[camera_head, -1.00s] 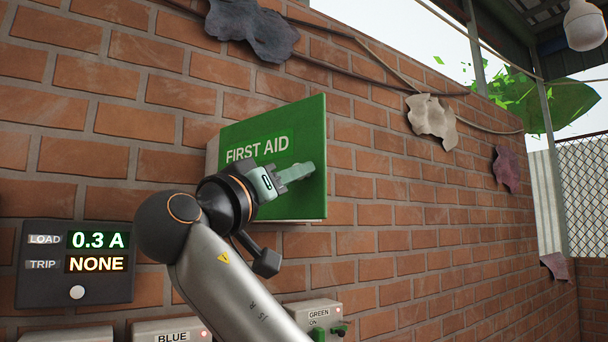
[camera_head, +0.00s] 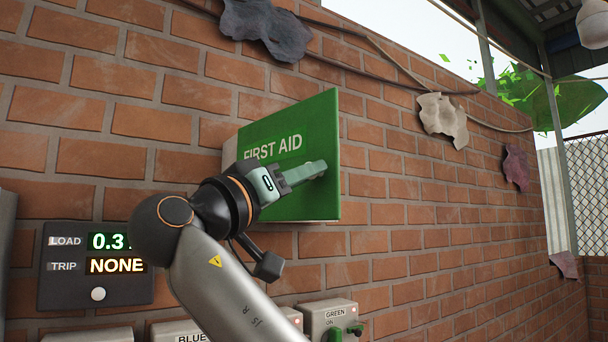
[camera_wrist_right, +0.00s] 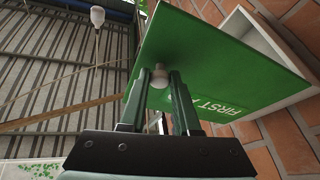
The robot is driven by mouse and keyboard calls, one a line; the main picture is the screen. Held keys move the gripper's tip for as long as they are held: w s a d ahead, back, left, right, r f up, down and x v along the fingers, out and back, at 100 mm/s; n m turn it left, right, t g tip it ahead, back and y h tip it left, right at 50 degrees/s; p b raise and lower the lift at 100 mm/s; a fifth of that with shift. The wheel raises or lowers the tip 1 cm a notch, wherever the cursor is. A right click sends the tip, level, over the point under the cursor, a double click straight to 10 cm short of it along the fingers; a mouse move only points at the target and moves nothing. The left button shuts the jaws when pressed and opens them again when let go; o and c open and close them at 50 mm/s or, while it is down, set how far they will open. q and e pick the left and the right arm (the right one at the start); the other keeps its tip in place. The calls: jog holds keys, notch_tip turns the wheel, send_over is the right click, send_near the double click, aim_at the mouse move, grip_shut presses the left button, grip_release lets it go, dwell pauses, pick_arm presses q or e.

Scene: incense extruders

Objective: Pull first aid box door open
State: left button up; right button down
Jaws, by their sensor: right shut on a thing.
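The first aid box (camera_head: 230,150) is pale and fixed to the brick wall. Its green door (camera_head: 318,125) reads "FIRST AID" and stands at an angle to the wall. In the right wrist view the door (camera_wrist_right: 200,50) is partly open, with the pale, hollow box (camera_wrist_right: 275,55) showing behind it. My right gripper (camera_head: 318,170) is at the door's front, toward its right edge. In the wrist view its fingers (camera_wrist_right: 160,84) are shut on a small white knob (camera_wrist_right: 160,72) on the door. The fingers hide the knob in the head view. My left gripper is not in view.
A dark load panel (camera_head: 95,282) is on the wall at lower left. Vines and torn scraps (camera_head: 442,115) hang higher up.

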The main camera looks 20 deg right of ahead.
jog(key=c, duration=0.6)
grip_release()
jog(key=shift+f, duration=0.1)
jog(key=b+v, duration=0.3)
jog(key=v, duration=0.9)
jog(key=shift+s+a, duration=0.15)
jog(key=shift+a, duration=0.05)
